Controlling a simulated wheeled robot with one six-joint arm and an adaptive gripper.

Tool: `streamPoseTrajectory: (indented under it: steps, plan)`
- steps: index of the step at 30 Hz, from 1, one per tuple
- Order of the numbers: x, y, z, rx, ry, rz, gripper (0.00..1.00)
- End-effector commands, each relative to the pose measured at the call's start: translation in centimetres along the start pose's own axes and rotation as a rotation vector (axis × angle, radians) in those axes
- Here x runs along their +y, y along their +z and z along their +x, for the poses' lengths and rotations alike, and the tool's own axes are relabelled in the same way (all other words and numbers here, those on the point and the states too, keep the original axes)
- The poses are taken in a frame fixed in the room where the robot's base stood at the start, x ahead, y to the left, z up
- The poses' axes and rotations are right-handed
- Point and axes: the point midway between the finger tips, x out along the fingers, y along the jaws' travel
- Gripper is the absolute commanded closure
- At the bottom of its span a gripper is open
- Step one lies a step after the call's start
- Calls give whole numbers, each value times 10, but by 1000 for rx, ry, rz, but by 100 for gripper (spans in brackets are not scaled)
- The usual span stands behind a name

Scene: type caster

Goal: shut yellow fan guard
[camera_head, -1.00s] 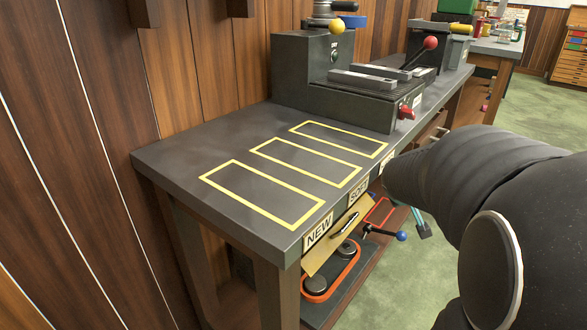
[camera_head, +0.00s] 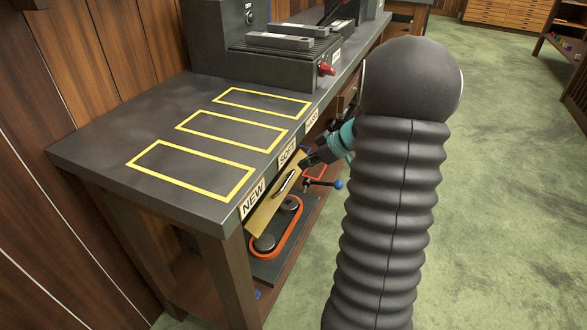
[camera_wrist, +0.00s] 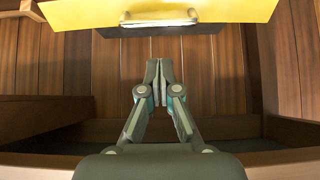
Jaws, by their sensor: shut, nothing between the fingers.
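The yellow fan guard (camera_head: 268,207) is a flat panel under the front edge of the bench, tilted outward from it. It has a dark and light handle (camera_head: 286,181). In the wrist view the guard (camera_wrist: 75,14) spans the top, with its handle (camera_wrist: 160,20) near the middle. My gripper (camera_head: 307,162) is at the guard's right end in the head view, partly hidden by my arm. In the wrist view its fingertips (camera_wrist: 160,67) are together and empty, below the guard's edge in the picture. I cannot tell whether they touch the guard.
An orange belt (camera_head: 291,233) on black pulleys lies below the guard. A blue-knobbed lever (camera_head: 338,184) sticks out to its right. The dark bench top (camera_head: 105,140) has yellow outlines and a machine (camera_head: 240,65) at the back. Green floor (camera_head: 500,200) is open on the right.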

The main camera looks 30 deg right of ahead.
Motion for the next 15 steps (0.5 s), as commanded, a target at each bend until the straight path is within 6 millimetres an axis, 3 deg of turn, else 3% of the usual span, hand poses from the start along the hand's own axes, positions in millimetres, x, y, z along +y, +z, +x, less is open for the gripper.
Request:
streamPoseTrajectory:
  steps: [15]
  plan:
    - [-1, 0, 80, 0, -1, -2, 100]
